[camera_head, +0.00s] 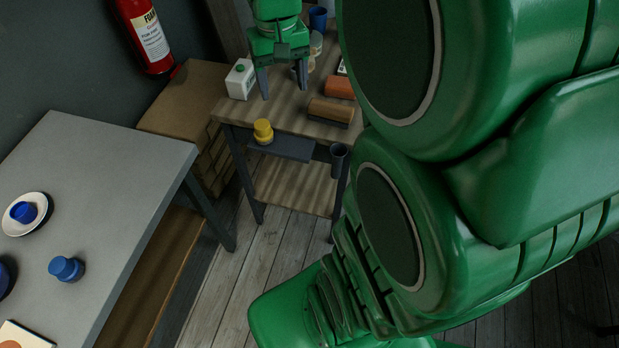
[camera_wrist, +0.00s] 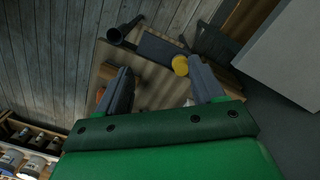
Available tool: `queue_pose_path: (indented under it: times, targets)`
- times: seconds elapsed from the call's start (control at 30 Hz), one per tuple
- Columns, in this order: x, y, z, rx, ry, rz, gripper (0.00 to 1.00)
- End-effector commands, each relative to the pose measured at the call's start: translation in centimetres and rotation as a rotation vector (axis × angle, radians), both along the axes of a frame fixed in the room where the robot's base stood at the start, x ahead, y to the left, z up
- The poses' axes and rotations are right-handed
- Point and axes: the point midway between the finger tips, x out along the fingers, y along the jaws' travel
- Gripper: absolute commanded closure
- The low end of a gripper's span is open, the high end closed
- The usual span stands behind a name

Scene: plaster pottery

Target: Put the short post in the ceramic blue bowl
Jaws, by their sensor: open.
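My gripper (camera_head: 283,84) is open and empty above the wooden table, with its fingers pointing down. In the wrist view its two fingers (camera_wrist: 160,70) are spread apart. A short yellow post-like piece (camera_head: 263,131) stands on a dark ledge at the table's front; in the wrist view the yellow piece (camera_wrist: 181,65) shows beside the right fingertip. A short blue stepped piece (camera_head: 66,268) sits on the grey table. A dark blue rounded thing (camera_head: 4,278), perhaps the bowl, is cut off at the left edge. I cannot tell for sure which piece is the short post.
The grey table (camera_head: 110,165) also holds a white saucer (camera_head: 41,201) with a blue piece (camera_head: 24,212). My arm blocks the right side.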

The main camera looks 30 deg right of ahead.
Motion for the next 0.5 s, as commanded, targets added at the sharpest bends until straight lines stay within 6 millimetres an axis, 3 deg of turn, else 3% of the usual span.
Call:
queue_pose_path:
  times: [0.5]
  targets:
    - [-14.4, 4.6, -0.8, 0.010, 0.067, 0.108, 0.32]
